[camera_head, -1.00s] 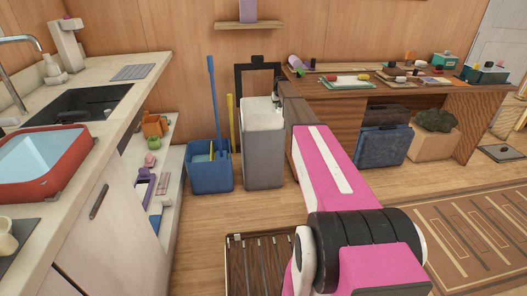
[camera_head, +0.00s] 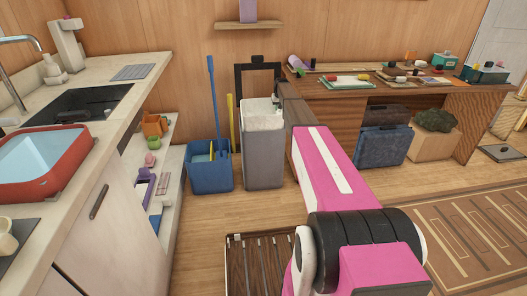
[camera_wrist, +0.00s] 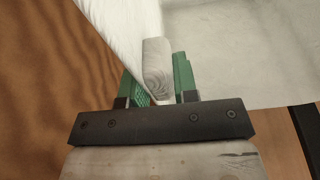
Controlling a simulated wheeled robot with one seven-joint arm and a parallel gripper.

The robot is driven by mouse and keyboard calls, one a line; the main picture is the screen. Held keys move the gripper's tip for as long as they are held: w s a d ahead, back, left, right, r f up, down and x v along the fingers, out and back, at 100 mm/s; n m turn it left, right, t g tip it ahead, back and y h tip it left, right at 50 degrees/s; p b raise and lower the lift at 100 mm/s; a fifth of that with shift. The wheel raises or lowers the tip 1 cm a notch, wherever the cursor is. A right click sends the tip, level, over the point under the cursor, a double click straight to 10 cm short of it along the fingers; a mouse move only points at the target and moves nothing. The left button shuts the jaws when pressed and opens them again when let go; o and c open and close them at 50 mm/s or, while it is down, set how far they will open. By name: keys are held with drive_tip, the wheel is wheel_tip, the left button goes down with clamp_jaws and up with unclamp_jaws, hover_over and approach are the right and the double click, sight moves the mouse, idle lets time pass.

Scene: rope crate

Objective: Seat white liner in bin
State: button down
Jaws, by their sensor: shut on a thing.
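The tall grey bin (camera_head: 263,165) stands on the floor against the wood wall. The white liner (camera_head: 262,120) shows at the bin's top, with a pale edge along the rim. My gripper (camera_head: 278,104) is at the bin's back right top corner, small and partly hidden in the head view. In the wrist view, the green fingers of my gripper (camera_wrist: 160,82) are shut on a pale tab of the liner (camera_wrist: 157,68). White liner material (camera_wrist: 122,30) hangs at the left there. How deep the liner sits inside is hidden.
A blue bucket (camera_head: 210,178) with a blue-handled tool stands left of the bin. The wooden desk (camera_head: 390,90) is close on the right. A dark slatted mat (camera_head: 258,268) lies in front, with bare floor between it and the bin.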

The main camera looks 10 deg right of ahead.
drive_tip(key=s+x, duration=0.1)
drive_tip(key=x, duration=0.5)
drive_tip(key=shift+s, duration=0.25)
idle(5.2)
drive_tip(key=c, duration=0.8)
unclamp_jaws()
drive_tip(key=shift+f, duration=0.15)
drive_tip(key=v, duration=1.1)
drive_tip(key=shift+f, duration=0.1)
